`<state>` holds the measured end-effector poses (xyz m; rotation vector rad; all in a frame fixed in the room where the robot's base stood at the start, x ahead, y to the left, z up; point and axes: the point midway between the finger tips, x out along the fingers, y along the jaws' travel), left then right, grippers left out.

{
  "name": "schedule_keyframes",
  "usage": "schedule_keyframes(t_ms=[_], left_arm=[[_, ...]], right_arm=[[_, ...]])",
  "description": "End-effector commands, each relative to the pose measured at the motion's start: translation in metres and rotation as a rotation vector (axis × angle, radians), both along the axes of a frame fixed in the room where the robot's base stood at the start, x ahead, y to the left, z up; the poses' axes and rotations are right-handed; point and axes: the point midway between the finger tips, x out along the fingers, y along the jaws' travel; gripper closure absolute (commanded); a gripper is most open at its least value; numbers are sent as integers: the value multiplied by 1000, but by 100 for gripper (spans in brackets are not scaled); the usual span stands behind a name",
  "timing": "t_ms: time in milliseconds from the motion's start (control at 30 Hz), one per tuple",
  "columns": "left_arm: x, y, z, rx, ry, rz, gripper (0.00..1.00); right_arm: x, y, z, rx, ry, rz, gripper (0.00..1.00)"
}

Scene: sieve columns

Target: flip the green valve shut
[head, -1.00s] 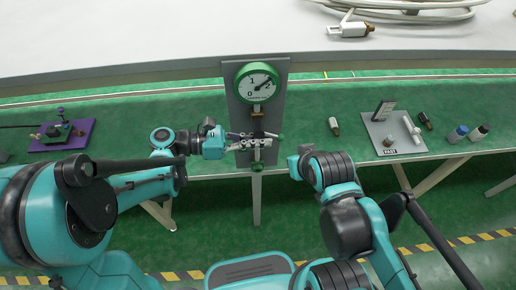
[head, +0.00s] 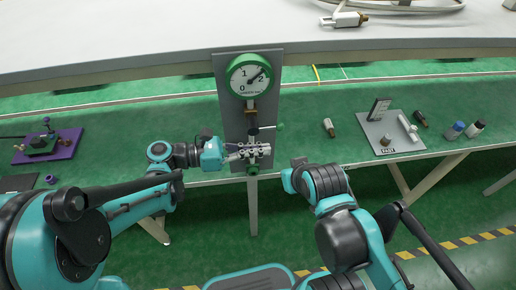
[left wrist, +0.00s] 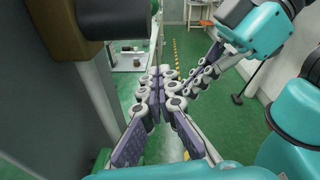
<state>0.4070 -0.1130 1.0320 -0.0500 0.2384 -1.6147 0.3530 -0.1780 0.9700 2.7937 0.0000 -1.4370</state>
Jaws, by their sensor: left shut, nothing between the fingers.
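An upright grey panel (head: 234,118) carries a round gauge (head: 250,76) with a green rim. Below it are a brass fitting (head: 251,104), a dark part (head: 253,131) and a small green handle end (head: 280,126) sticking out to the right. A green knob (head: 252,170) is at the bottom. My left gripper (head: 262,150) is in front of the panel, below the handle end, and hides part of the fittings. In the left wrist view its fingers (left wrist: 160,85) are together and empty. My right gripper (left wrist: 198,78) is close to it there; its jaw state is unclear.
A grey tray (head: 372,140) with a white cylinder (head: 407,128) lies on the green bench at right, near several small bottles. A purple plate (head: 68,147) with a fixture is at left. A white surface with a coiled cable lies behind.

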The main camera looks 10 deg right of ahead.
Motion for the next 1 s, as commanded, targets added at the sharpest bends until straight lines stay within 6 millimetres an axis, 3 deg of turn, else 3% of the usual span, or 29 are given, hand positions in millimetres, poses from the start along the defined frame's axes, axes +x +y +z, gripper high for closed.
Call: schedule_keyframes(t_ms=[200,400,600,1000], left_arm=[[5,54,-10,0,-1,6,100],[6,85,-19,0,1,2,100],[6,97,-22,0,0,0,100],[5,97,-23,0,0,-1,100]], right_arm=[[0,0,13,0,0,0,100],[0,0,17,0,0,0,100],[0,0,18,0,0,0,100],[0,0,18,0,0,0,100]])
